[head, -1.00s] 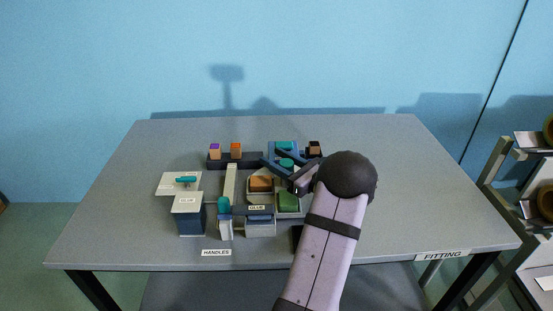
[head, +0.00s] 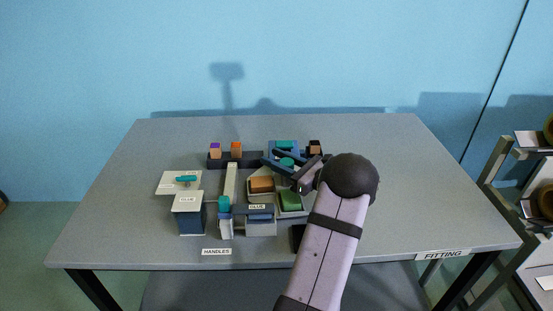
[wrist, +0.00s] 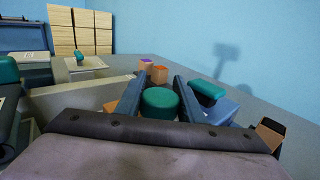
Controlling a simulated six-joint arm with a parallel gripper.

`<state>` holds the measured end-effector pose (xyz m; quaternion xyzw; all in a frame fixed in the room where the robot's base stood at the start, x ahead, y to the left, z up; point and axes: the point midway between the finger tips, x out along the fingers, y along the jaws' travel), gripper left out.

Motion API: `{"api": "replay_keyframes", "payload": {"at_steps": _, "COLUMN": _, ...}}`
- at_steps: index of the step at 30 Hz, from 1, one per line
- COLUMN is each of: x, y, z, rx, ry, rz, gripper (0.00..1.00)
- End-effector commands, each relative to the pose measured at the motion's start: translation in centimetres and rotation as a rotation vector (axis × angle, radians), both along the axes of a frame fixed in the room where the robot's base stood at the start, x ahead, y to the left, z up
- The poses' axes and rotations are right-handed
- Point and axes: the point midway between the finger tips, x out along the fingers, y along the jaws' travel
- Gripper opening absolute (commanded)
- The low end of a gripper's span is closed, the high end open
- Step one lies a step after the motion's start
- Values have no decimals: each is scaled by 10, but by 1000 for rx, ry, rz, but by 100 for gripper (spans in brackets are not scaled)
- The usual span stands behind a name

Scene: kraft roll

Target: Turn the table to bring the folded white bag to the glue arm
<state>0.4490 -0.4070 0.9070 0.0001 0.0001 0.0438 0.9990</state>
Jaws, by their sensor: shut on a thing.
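My gripper (head: 284,159) is shut on a teal round knob (wrist: 160,103) behind the turning table. In the wrist view the knob sits between the two dark blue fingers. The table's pale trays (head: 307,211) show in the head view, one with a brown piece (head: 261,184) and one with a green piece (head: 291,201). The glue arm (head: 257,207), a dark blue bar with a GLUE label, lies across the front over a tray with a blue piece (head: 260,217). I cannot pick out the folded white bag; my gripper and wrist hide part of the table.
A pale-topped dark box (head: 188,202) and a white plate with a teal handle (head: 186,179) stand at left. Purple-topped (head: 214,151) and orange-topped (head: 236,149) blocks stand behind. A dark brown block (head: 314,148) is at back right. The grey tabletop's right side is clear.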

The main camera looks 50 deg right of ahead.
Motion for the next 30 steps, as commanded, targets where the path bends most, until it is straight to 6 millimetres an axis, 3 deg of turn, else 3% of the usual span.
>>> {"api": "replay_keyframes", "payload": {"at_steps": 30, "x": -6, "y": 17, "z": -2, "rx": -2, "ry": 1, "rz": 490, "gripper": 0}}
